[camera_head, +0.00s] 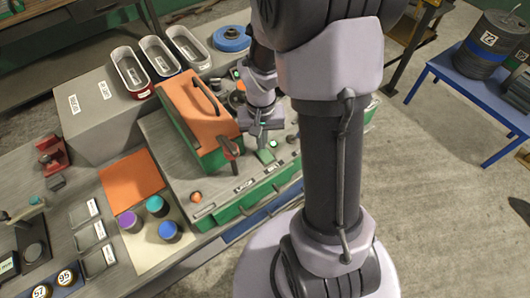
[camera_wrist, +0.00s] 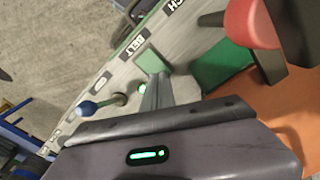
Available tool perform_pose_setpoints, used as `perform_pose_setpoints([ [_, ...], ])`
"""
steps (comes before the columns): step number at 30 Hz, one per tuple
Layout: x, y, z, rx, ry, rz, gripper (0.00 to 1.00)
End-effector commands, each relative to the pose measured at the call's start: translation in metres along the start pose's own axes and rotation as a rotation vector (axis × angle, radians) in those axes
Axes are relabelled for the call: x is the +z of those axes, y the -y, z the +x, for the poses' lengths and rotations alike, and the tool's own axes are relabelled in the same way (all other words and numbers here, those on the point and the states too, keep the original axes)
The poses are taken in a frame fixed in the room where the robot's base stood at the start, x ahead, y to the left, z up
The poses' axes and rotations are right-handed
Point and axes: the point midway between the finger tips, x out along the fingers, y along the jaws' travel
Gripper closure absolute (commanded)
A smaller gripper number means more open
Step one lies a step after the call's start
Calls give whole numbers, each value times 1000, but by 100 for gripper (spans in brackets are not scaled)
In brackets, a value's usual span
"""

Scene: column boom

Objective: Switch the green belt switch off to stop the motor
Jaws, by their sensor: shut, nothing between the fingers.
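The green belt switch (camera_wrist: 152,60) shows in the wrist view as a green block beside the label BELT (camera_wrist: 134,46). A small green light (camera_wrist: 142,89) glows near it. My gripper (camera_wrist: 156,82) is shut and empty, its fingertips right at the switch's near edge. I cannot tell whether they touch it. In the head view the green switch (camera_head: 265,156) is on the grey top of the green-sided machine, just in front of my gripper (camera_head: 261,141). The switch's exact tilt is unclear, and my fingers hide part of it in the wrist view.
An orange-topped green housing (camera_head: 197,105) with a dark red-ended lever (camera_head: 230,150) stands left of my gripper. A blue-balled lever (camera_wrist: 87,107) stands near the switch. An orange mat (camera_head: 132,181) and several coloured cups lie further left. Open floor lies to the right.

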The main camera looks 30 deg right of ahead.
Motion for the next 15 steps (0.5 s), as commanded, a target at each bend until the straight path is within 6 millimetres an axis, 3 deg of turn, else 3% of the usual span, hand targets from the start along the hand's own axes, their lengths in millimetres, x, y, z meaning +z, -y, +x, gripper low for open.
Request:
perform_pose_setpoints([
  [15, 0, 0, 8, 0, 0, 0, 100],
])
